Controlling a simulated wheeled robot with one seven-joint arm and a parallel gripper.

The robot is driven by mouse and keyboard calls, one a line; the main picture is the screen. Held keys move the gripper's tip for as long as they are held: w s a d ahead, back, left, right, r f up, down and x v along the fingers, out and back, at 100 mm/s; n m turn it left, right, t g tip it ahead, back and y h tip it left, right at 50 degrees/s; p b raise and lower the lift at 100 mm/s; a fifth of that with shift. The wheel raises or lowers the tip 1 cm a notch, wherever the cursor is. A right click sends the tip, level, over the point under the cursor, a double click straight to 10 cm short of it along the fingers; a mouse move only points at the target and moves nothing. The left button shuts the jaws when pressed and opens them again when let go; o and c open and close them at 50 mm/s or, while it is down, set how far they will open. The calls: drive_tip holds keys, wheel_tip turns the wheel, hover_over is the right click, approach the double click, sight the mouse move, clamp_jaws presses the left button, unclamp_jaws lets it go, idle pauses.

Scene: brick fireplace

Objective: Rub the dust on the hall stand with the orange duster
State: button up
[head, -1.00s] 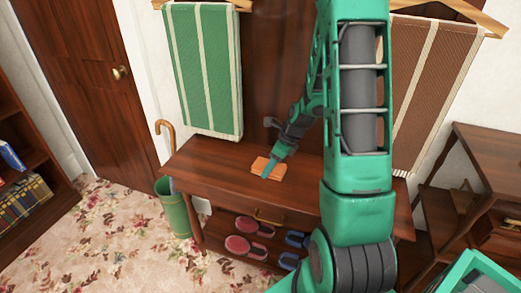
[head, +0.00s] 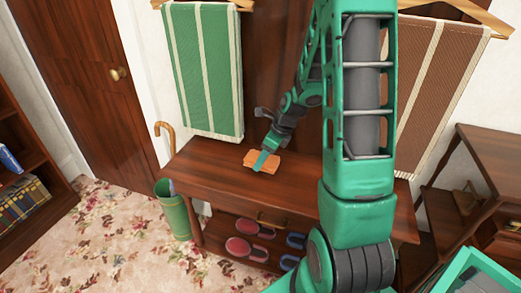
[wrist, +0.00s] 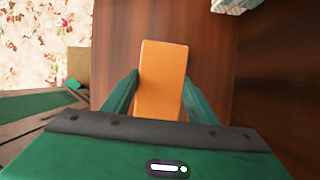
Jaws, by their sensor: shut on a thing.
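The orange duster (head: 264,161) is a small block on the brown wooden top of the hall stand (head: 210,160). My gripper (head: 262,160) is shut on the duster and reaches down to it from the upper right. In the wrist view the duster (wrist: 162,75) sits between my two green fingers, in front of the dark wooden top (wrist: 115,70). The duster appears at or very near the surface; exact contact cannot be told. I cannot make out any dust on the top, and my arm hides part of the stand's right side.
A green striped cloth (head: 205,70) and a brown striped cloth (head: 440,80) hang behind the stand. A green umbrella bin (head: 175,212) with a cane stands at its left. Red slippers (head: 246,248) lie on the lower shelf. A wooden side table (head: 490,150) is at right.

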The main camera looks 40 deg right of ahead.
drive_tip(key=shift+d+r, duration=0.15)
drive_tip(key=shift+r, duration=1.9)
